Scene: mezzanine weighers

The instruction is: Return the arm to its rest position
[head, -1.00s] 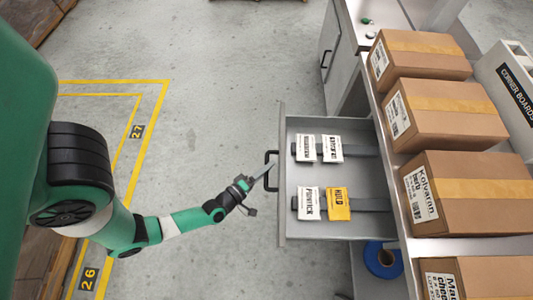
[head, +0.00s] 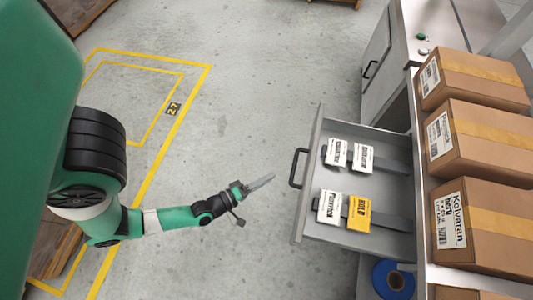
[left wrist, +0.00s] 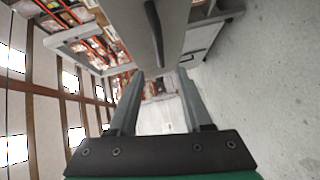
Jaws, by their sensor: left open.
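My left gripper (head: 262,183) is in the head view, in free air over the floor, left of the open drawer (head: 307,228) and apart from its handle (head: 297,168). In the left wrist view its two fingers (left wrist: 155,105) stand apart with nothing between them. The green left arm stretches in from the left. The drawer is pulled out and holds several cards, three white and one yellow (head: 359,213). In the left wrist view the drawer front (left wrist: 140,25) with its dark handle is just beyond the fingers. My right gripper is in no view.
Brown boxes (head: 475,135) stand on the counter at the right. A blue roll (head: 393,281) is below the drawer. A cabinet (head: 378,70) stands behind it. The grey floor (head: 260,80) left of the drawer is clear, with yellow marking lines (head: 180,125).

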